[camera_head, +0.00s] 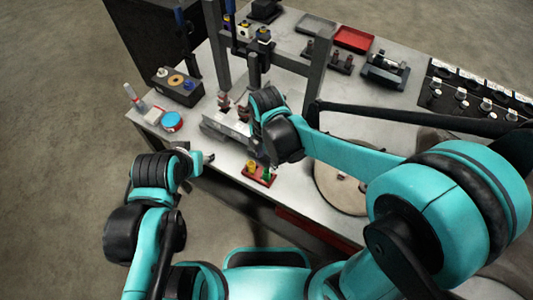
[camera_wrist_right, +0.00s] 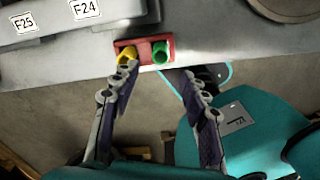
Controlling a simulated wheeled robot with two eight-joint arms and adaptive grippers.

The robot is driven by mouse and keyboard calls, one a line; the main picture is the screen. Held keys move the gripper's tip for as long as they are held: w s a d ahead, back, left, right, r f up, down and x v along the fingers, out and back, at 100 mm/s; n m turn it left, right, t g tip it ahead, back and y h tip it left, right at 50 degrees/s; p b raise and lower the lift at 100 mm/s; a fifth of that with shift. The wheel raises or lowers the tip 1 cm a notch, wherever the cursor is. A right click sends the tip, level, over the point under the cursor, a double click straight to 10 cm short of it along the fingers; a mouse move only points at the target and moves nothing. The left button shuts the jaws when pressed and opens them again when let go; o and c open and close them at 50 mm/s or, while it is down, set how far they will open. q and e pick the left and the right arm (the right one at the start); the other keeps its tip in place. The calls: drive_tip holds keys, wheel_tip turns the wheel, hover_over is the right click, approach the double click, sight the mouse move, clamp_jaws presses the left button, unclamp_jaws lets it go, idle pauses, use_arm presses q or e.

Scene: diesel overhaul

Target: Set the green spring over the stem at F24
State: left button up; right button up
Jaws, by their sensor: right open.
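The green spring (camera_wrist_right: 161,50) stands at the right end of a small red holder (camera_wrist_right: 140,42), with a yellow spring (camera_wrist_right: 127,54) at its left; the green spring also shows in the head view (camera_head: 267,174). My right gripper (camera_wrist_right: 151,72) is open and empty, its fingertips just below the holder in the wrist picture. Its fingers are hidden behind the wrist in the head view. The F24 label (camera_wrist_right: 85,9) is on the grey block (camera_wrist_right: 52,28) at the upper left; its stem is outside the wrist view. My left gripper (camera_head: 207,157) is beside the table's near edge, its jaws unclear.
A round tan plate (camera_head: 338,190) lies right of the red holder. A blue-topped can (camera_head: 172,121) and a black box (camera_head: 178,88) stand at the left. Trays and parts fill the far side.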

sight(266, 171)
drive_tip(key=shift+f+b, duration=3.7)
drive_tip(key=shift+f, duration=0.85)
clamp_jaws()
wheel_tip(266, 171, up, 11)
drive_tip(key=p, duration=0.8)
drive_tip(key=shift+f, duration=0.2)
